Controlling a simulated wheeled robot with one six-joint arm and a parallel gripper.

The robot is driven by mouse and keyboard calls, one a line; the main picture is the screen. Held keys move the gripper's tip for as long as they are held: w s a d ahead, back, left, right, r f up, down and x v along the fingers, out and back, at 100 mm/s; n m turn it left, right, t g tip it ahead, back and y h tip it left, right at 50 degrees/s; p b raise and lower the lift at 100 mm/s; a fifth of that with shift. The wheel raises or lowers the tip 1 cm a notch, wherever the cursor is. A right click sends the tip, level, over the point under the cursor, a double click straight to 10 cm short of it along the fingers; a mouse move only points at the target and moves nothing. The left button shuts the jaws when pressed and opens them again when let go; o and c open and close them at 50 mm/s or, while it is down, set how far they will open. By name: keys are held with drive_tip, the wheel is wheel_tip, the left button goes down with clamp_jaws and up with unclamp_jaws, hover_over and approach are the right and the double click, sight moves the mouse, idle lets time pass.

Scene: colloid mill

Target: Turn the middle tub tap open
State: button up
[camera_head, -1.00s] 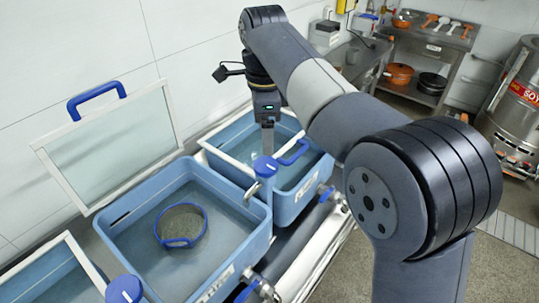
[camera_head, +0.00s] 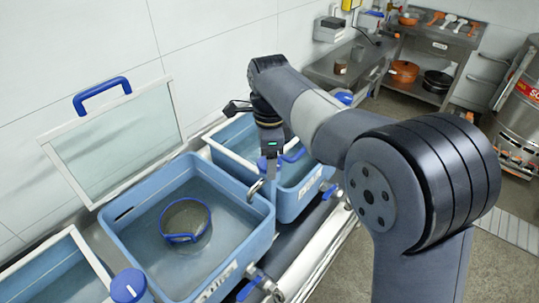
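The middle tub (camera_head: 262,215) is light blue and holds water and a round, blue-rimmed strainer (camera_head: 186,221). At its far right corner stands a tap with a blue knob (camera_head: 262,164) and a curved metal spout (camera_head: 255,189) over the tub edge. My gripper (camera_head: 270,168) points down at this knob and partly hides it. I cannot tell whether it touches the knob or how far apart its fingers are. A blue lever (camera_head: 249,288) on a metal valve sits low on the tub's front side.
A glass lid with a blue handle (camera_head: 102,95) stands raised behind the middle tub. The far tub (camera_head: 298,201) has its own lever valve (camera_head: 329,191). Another blue-knobbed tap (camera_head: 128,286) stands by the near tub.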

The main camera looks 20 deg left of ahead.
drive_tip(key=c, duration=0.8)
